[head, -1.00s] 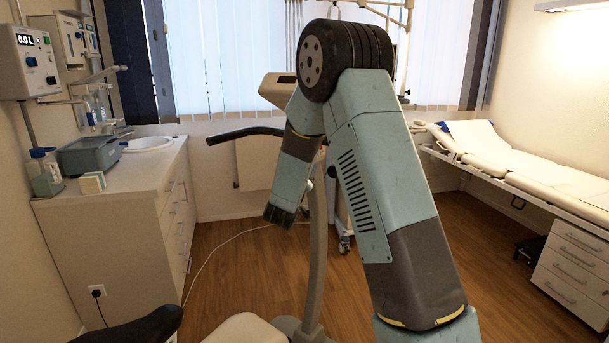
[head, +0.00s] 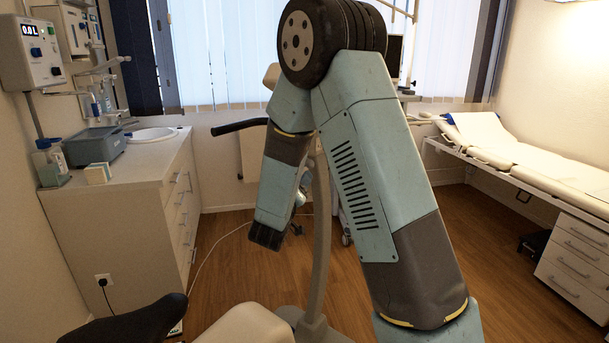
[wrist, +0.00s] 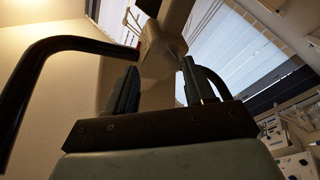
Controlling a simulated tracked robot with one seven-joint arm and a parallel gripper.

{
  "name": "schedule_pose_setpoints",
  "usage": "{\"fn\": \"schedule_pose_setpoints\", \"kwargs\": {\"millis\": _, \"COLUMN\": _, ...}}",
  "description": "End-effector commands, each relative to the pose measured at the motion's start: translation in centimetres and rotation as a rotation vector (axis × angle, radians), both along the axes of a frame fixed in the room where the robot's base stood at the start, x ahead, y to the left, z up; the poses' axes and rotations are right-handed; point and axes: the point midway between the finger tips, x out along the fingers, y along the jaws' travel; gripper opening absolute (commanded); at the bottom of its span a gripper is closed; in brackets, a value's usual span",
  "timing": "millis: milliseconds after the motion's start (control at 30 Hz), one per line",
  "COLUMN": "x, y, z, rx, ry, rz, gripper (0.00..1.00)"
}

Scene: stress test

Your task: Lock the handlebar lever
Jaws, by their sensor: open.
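The exercise bike's black handlebar (head: 240,126) sticks out to the left behind my arm in the head view. Its curved bar (wrist: 32,72) also fills the left of the wrist view. The bike's grey post (head: 322,245) rises behind my arm. In the wrist view my gripper (wrist: 160,86) is open and empty, its two dark fingers pointing up toward the pale upper post and handlebar mount (wrist: 160,50). Whether the fingers touch it is unclear. My arm hides most of the mount in the head view. I cannot clearly make out the lock lever.
The bike's black saddle (head: 135,322) is at the bottom left. A counter (head: 125,180) with a sink and devices stands left. An exam bed (head: 520,160) and a drawer unit (head: 580,262) stand right. A cable crosses the open floor behind the bike.

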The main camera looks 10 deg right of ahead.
Motion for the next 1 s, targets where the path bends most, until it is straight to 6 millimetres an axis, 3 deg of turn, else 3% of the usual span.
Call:
{"fn": "schedule_pose_setpoints", "kwargs": {"millis": 200, "x": -2.0, "y": 1.3, "z": -0.5, "rx": -0.001, "ry": 0.001, "rz": 0.001, "gripper": 0.54}}
{"fn": "schedule_pose_setpoints", "kwargs": {"millis": 600, "x": -2.5, "y": 1.6, "z": -0.5, "rx": 0.000, "ry": 0.000, "rz": -0.001, "gripper": 0.53}}
{"fn": "schedule_pose_setpoints", "kwargs": {"millis": 767, "x": -1.8, "y": 1.9, "z": -0.5, "rx": 0.023, "ry": 0.008, "rz": 0.023, "gripper": 0.37}}
{"fn": "schedule_pose_setpoints", "kwargs": {"millis": 1000, "x": 3.0, "y": 4.9, "z": -0.2, "rx": 0.169, "ry": 0.093, "rz": 0.203, "gripper": 0.14}}
